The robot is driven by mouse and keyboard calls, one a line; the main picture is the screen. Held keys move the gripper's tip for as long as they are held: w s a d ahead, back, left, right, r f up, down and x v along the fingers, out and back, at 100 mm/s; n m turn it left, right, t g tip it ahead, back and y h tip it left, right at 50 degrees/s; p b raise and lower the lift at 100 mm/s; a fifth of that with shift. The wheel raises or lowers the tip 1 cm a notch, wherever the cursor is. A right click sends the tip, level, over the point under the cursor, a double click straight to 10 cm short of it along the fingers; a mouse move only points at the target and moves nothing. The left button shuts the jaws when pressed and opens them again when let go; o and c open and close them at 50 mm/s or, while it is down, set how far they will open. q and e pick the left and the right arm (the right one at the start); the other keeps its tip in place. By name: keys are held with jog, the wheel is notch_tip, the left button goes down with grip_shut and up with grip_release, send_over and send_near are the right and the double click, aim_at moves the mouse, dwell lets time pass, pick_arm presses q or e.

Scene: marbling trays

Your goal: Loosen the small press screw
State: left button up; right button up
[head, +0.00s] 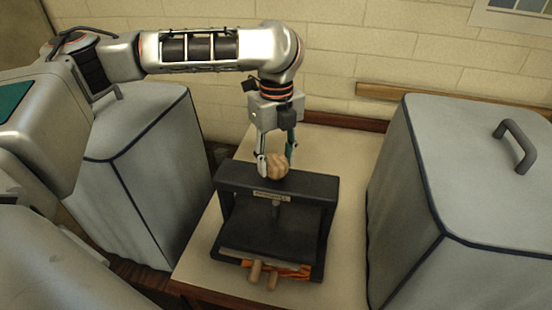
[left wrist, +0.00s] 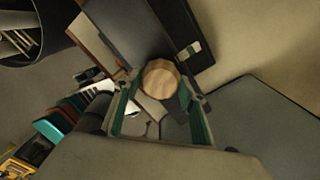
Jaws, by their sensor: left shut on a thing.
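The small press (head: 323,188) is a black frame standing on a cream table, with a flat dark plate (head: 270,230) inside it. Its screw (head: 276,207) runs down from the crossbar to the plate. A round, lobed wooden knob (head: 277,168) sits on top of the crossbar. My left gripper (head: 275,166) comes from above and is shut on the knob, one finger on each side. In the left wrist view the knob (left wrist: 159,79) shows as a pale faceted disc between the green-edged fingers. My right gripper is not in view.
Orange patterned material and two wooden pegs (head: 256,273) show at the press's front edge. Grey covered boxes stand left (head: 150,170) and right (head: 480,180) of the table (head: 345,270). A brick wall is behind. The left wrist view shows a dark round bin (left wrist: 35,35).

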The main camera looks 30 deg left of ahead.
pick_arm(q)
jog(key=n, duration=0.4)
jog(key=shift+n, duration=0.3)
jog(key=n, duration=0.4)
jog(key=shift+n, duration=0.3)
jog(key=n, duration=0.4)
jog(key=shift+n, duration=0.3)
jog(key=n, duration=0.4)
jog(key=shift+n, duration=0.3)
jog(key=o, duration=1.1)
jog(key=shift+w, duration=0.1)
jog(key=shift+o, duration=0.2)
